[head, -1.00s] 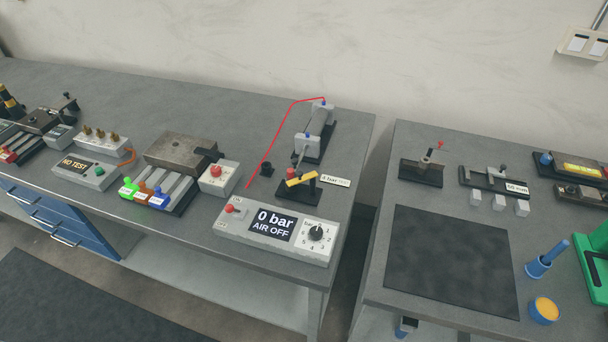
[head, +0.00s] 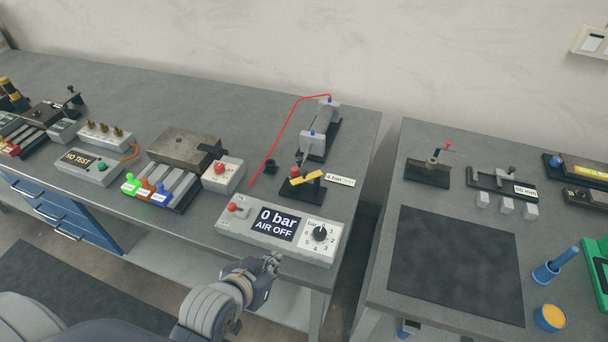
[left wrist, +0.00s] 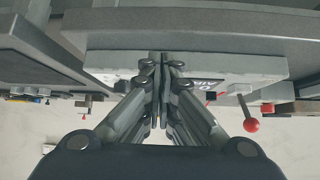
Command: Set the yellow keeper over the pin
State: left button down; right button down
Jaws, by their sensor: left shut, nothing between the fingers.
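The yellow keeper (head: 307,178) is a small flat bar on a black block at the back of the left bench, beside a "4 bar" label (head: 340,180). I cannot make out the pin clearly; a red knob (head: 295,171) and a dark post stand next to the keeper. My left gripper (head: 273,260) is shut and empty, in front of the bench edge below the "0 bar AIR OFF" box (head: 236,228). The left wrist view shows its closed fingers (left wrist: 160,90) in front of that box. My right gripper is not in view.
A cylinder fixture (head: 318,143) with a red air line stands behind the keeper. A red-button box (head: 222,174) and a row of coloured levers (head: 160,190) lie to the left. A gap separates this bench from the right bench, which has a dark mat (head: 455,262).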

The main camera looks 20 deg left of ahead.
aim_at(307, 174)
pick_arm(q)
jog(key=w+r+n+t+y, duration=0.1)
jog(key=w+r+t, duration=0.5)
jog(key=r, duration=0.3)
jog(key=shift+w+r, duration=0.25)
jog(key=shift+w, duration=0.5)
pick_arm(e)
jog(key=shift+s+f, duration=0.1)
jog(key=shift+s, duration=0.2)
pick_arm(q)
jog(key=shift+a, duration=0.1)
